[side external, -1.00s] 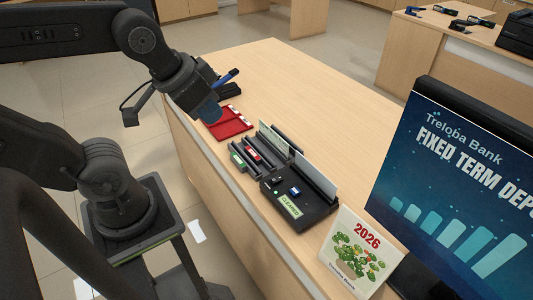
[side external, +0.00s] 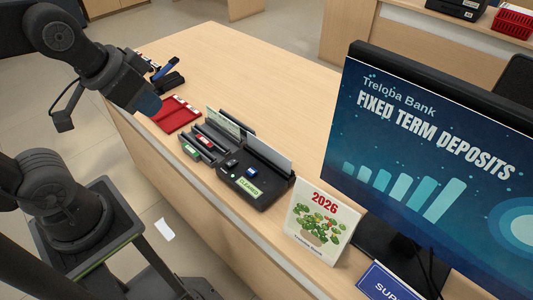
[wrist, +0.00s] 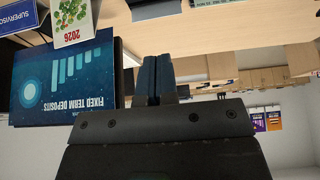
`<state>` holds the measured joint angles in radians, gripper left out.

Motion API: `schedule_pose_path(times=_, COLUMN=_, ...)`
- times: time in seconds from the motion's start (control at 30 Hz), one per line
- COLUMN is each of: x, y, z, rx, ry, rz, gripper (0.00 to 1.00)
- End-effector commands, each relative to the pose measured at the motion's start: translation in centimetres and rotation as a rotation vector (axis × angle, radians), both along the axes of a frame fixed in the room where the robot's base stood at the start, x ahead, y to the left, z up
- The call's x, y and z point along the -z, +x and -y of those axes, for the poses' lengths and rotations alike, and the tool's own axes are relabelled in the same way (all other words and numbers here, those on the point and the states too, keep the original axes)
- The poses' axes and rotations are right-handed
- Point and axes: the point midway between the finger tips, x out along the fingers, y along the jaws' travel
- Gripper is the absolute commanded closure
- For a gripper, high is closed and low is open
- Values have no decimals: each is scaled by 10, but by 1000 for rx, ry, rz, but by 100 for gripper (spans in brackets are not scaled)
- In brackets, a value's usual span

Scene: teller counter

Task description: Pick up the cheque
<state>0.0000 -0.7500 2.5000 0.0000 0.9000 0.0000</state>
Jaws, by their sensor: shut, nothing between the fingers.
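My gripper (side external: 148,105) is shut and empty, in the air beside the red tray (side external: 176,114) at the counter's near edge; its closed fingers also show in the wrist view (wrist: 158,79). A pale greenish slip (side external: 223,122), which looks like the cheque, stands on edge in the slotted dark rack (side external: 205,150), to the right of my gripper and apart from it. A whiter sheet (side external: 268,152) stands in the black holder (side external: 268,195) labelled CLEARED. I cannot read either paper, and their lower parts are hidden in the slots.
A desk calendar (side external: 320,226) and a large bank monitor (side external: 435,150) stand to the right of the holder. A black stapler-like item with a blue handle (side external: 167,73) lies beyond the red tray. The counter (side external: 260,85) behind the racks is clear. White paper (side external: 164,230) lies on the floor.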

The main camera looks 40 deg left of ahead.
Motion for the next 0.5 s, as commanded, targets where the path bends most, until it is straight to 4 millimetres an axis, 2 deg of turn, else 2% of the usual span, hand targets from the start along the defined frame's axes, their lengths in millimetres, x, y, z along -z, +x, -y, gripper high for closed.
schedule_pose_path(times=0.27, x=0, y=0, z=0, rx=0, ry=0, rz=0, gripper=100)
schedule_pose_path(times=0.5, x=0, y=0, z=0, rx=0, ry=0, rz=0, gripper=79)
